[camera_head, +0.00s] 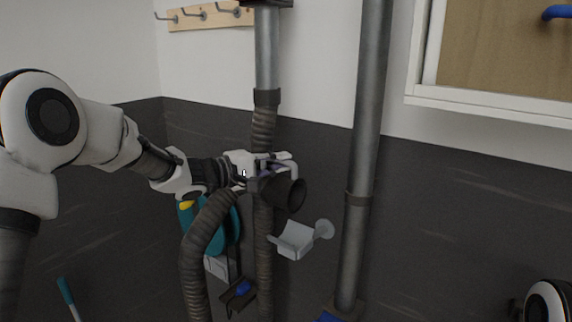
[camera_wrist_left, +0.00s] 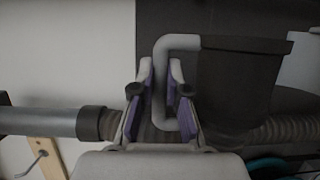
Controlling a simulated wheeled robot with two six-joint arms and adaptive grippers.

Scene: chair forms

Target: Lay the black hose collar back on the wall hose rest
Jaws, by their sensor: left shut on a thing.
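The black hose collar (camera_head: 288,194) is a dark, open-mouthed cone on the end of a ribbed hose, in the middle of the head view. My left gripper (camera_head: 272,167) is shut on its grey bent handle. In the left wrist view the purple-padded fingers (camera_wrist_left: 160,80) close around that handle (camera_wrist_left: 180,42), and the dark collar (camera_wrist_left: 237,85) is beside them. The wall hose rest (camera_head: 295,241) is a pale grey cradle on a round wall mount. It is empty, below the collar and apart from it. My right gripper is out of view.
A ribbed hose (camera_head: 196,262) hangs down from the collar. A vertical pipe (camera_head: 267,50) with ribbed hose stands behind the gripper, and another grey pipe (camera_head: 363,130) stands right of the rest. A teal object (camera_head: 228,232) hangs behind. Wall hooks (camera_head: 210,14) are at upper left.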

